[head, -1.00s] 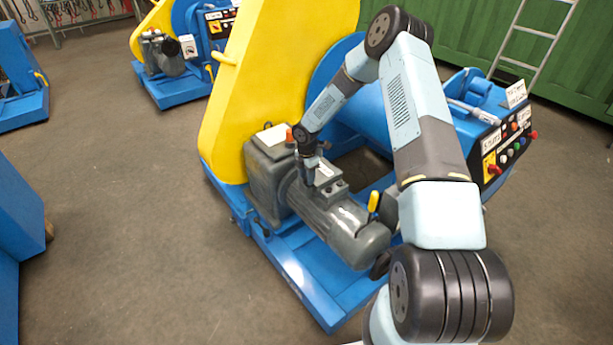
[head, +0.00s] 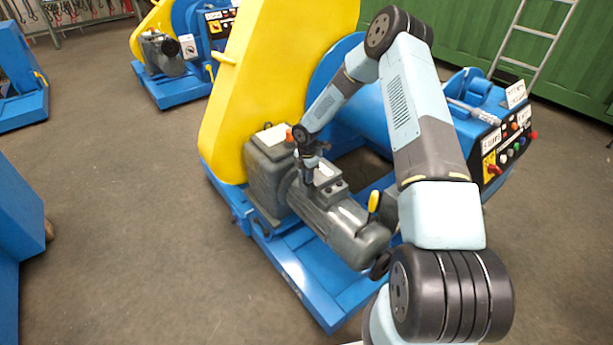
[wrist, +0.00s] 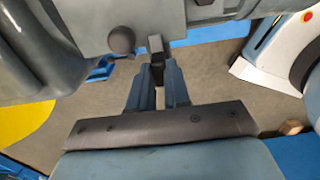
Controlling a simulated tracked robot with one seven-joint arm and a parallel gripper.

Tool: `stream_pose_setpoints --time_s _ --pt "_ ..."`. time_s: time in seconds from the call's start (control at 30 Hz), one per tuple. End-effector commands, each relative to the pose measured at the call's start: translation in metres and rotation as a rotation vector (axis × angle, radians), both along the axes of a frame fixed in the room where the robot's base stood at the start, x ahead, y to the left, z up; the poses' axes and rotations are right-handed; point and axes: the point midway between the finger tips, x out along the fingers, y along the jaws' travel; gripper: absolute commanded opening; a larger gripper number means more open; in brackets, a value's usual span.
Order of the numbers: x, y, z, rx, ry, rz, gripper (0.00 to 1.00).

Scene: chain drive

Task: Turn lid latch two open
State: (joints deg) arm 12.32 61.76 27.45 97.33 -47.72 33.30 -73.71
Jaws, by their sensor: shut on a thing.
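The grey motor (head: 345,232) lies on a blue base beside the yellow guard, with a small grey box (head: 331,190) on top. My gripper (head: 308,182) is at the left end of that box, and my wrist partly hides the spot. In the wrist view my gripper (wrist: 157,66) has its two fingers shut on a small dark latch (wrist: 155,43) that sticks out from the grey housing (wrist: 165,14). A round dark knob (wrist: 121,39) is just left of it. I cannot tell how far the latch is turned.
The yellow guard (head: 250,90) rises behind and left of the motor. A yellow-handled lever (head: 374,201) stands right of the box, near my arm. A control panel (head: 505,150) is at the right.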

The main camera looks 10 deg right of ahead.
Motion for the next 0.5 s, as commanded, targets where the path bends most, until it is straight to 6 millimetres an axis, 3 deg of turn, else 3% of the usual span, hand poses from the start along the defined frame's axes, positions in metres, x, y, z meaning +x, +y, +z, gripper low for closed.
stream_pose_setpoints --time_s 0.27,0.5 --pt "0.0003 0.0008 0.0001 0.0 0.0 -0.069 0.0" --pt "0.001 0.0009 0.0003 -0.001 0.0 -0.241 0.0"
